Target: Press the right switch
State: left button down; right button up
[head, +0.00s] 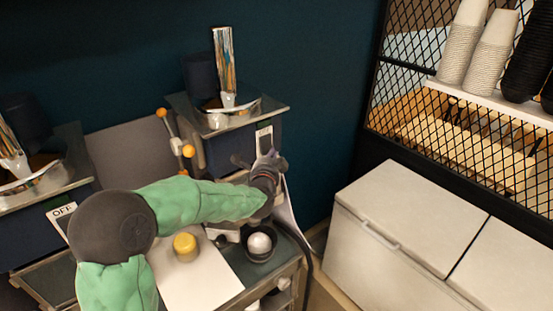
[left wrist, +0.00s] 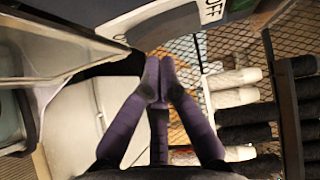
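The right machine (head: 232,145) has a dark blue front with a small white switch plate (head: 264,138) near its right end. In the left wrist view, a white plate marked OFF (left wrist: 212,12) shows at the top edge, partly cut off. My left gripper (head: 270,160) is at that machine's front, just below the switch plate in the head view. In the left wrist view, the purple fingers of my left gripper (left wrist: 158,76) come together at the tips with nothing between them. Whether they touch the switch cannot be told. My right gripper is not in view.
A second switch plate marked OFF (head: 62,212) is on the left machine. A yellow-topped jar (head: 185,246) and a round white-topped item (head: 260,244) are below my arm. A white chest (head: 400,225) stands right, below a mesh cabinet with cup stacks (head: 490,50).

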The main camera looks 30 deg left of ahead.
pick_arm(q)
jog(key=shift+a, duration=0.2)
jog(key=shift+f, duration=0.1)
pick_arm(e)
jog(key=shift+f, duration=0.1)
pick_arm(q)
jog(key=shift+w+a+f+m+t+b, duration=0.25)
jog(key=shift+a+m+t+b, duration=0.2)
jog(key=shift+b, duration=0.75)
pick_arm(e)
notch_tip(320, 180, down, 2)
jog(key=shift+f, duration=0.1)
